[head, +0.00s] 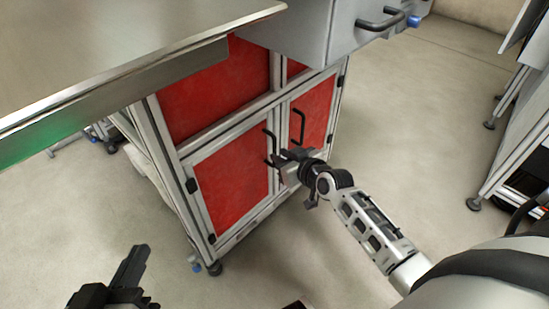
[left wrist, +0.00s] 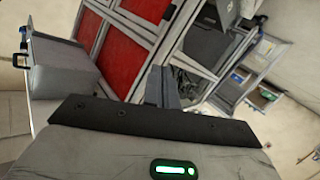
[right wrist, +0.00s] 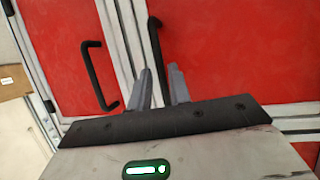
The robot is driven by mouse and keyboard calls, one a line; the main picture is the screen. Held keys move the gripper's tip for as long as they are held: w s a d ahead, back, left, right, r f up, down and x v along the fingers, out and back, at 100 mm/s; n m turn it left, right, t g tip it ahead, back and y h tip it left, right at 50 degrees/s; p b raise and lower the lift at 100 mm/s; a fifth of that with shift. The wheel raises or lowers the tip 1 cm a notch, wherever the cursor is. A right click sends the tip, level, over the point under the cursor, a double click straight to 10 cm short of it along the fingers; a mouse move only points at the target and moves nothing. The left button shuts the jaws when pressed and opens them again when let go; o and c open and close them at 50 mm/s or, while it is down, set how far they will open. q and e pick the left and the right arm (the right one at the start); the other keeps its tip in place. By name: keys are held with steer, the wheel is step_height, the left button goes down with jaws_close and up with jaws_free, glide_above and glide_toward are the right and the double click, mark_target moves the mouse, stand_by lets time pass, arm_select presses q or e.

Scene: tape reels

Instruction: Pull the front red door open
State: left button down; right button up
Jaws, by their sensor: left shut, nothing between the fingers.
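The red cabinet has two lower doors in grey frames. The nearer red door (head: 232,182) is shut in the head view, with a black bar handle (head: 268,146) near its right edge. My right gripper (head: 283,163) is at this handle. In the right wrist view, the handle (right wrist: 154,38) runs down between the two slightly parted fingers (right wrist: 159,85); contact is unclear. The other red door (head: 313,112) is also shut and has its own handle (head: 299,126). My left gripper (head: 138,256) is shut and empty, low at the front left, away from the cabinet.
A metal worktop (head: 110,50) overhangs the cabinet at the upper left. A grey drawer box (head: 320,25) with a black handle juts out above the doors. Floor is clear before and right of the cabinet (head: 420,120). Another bench stands at far right.

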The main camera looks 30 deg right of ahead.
mark_target(275, 152)
steer(key=shift+b+x, duration=0.6)
steer(key=shift+x, duration=1.3)
arm_select(q)
steer(key=shift+d+r+n+t+h, duration=0.25)
steer(key=shift+n+t+h, duration=0.05)
